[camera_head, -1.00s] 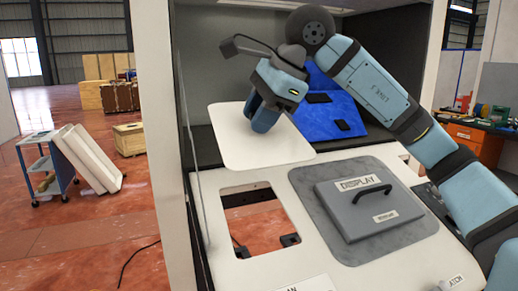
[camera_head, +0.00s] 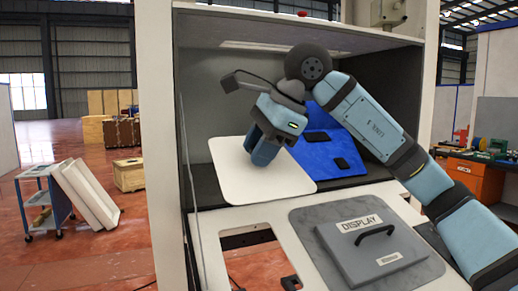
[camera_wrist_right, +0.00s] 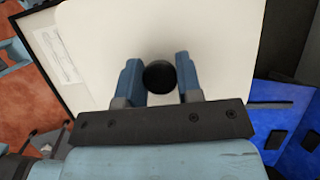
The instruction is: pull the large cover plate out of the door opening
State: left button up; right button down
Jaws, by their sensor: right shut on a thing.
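The large cover plate (camera_head: 228,166) is a white panel with rounded corners. It is tilted and lies clear of the door opening (camera_head: 258,262), above and behind it at the mouth of the cabinet. My right gripper (camera_head: 262,150) is at the plate's face. In the right wrist view the fingers (camera_wrist_right: 158,82) are either side of a round black knob (camera_wrist_right: 159,76) on the plate (camera_wrist_right: 212,55), shut on it. The head view hides the knob behind the fingers. My left gripper is not in view.
The white door panel around the opening also carries a grey display cover (camera_head: 372,250) with a black handle, on a grey gasket. A blue panel (camera_head: 322,128) stands inside the cabinet behind my right arm. A cart (camera_head: 42,200) and leaning white boards (camera_head: 88,195) stand left.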

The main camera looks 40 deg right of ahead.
aim_at(265, 175)
jog(key=shift+r, duration=0.2)
notch_tip(265, 175, up, 6)
jog(key=s+p, duration=0.2)
jog(key=p, duration=0.2)
jog(key=shift+s+a, duration=0.3)
dwell(0.3)
